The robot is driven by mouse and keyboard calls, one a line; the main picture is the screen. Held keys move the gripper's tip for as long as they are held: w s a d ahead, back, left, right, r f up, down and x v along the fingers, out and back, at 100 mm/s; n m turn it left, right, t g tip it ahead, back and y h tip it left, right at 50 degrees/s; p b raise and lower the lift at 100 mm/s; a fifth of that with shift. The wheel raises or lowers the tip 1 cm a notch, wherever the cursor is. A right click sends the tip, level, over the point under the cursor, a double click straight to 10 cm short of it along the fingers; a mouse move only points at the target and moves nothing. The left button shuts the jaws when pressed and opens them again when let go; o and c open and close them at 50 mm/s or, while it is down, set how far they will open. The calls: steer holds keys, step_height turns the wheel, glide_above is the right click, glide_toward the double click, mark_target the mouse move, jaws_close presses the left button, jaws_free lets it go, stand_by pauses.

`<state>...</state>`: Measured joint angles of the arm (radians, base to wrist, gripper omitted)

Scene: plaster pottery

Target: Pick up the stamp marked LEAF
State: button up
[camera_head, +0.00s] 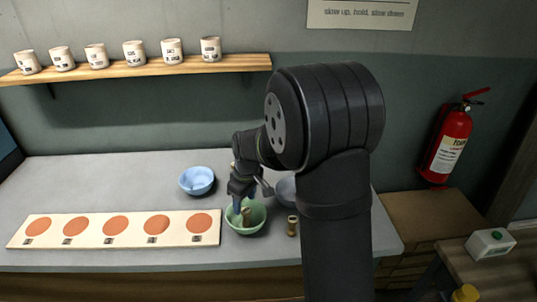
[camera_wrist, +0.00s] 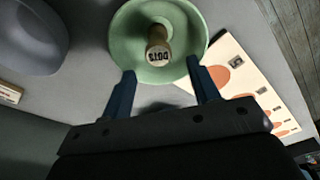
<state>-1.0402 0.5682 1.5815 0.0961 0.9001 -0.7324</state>
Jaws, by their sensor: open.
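The same stamp shows inside the green bowl (camera_head: 259,217) in the head view. My gripper (camera_wrist: 158,68) is open, with its two dark blue fingers apart over the bowl's near rim and the stamp's end between and just beyond the tips. A second wooden stamp (camera_head: 292,226) stands on the bench right of the green bowl; its mark cannot be read. I see no stamp legibly marked LEAF.
A blue bowl (camera_head: 197,181) stands behind left. A grey bowl (camera_wrist: 32,40) is beside the green one. A pale board (camera_head: 88,228) with several clay discs lies left. Several labelled cups stand on the shelf (camera_head: 230,64). Bare bench (camera_head: 110,175) lies behind the board.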

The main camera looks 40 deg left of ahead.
steer(key=w+a+r+m+y, duration=0.1)
steer(key=w+a+r+m, duration=0.1)
steer(key=w+a+r, duration=0.4)
steer(key=w+a+r+m+y, duration=0.1)
steer(key=w+a+r+m, duration=0.15)
steer(key=w+a, duration=0.6)
steer(key=shift+n+t, duration=0.35)
steer(key=shift+t, duration=0.05)
steer(key=x, duration=0.8)
steer(key=s+x, duration=0.1)
steer(key=x, duration=0.3)
steer(key=shift+a, duration=0.4)
steer(key=x, duration=0.5)
steer(key=shift+s+d+f, duration=0.1)
steer(key=shift+d+f, duration=0.1)
steer(key=shift+d, duration=0.15)
steer(key=c, duration=1)
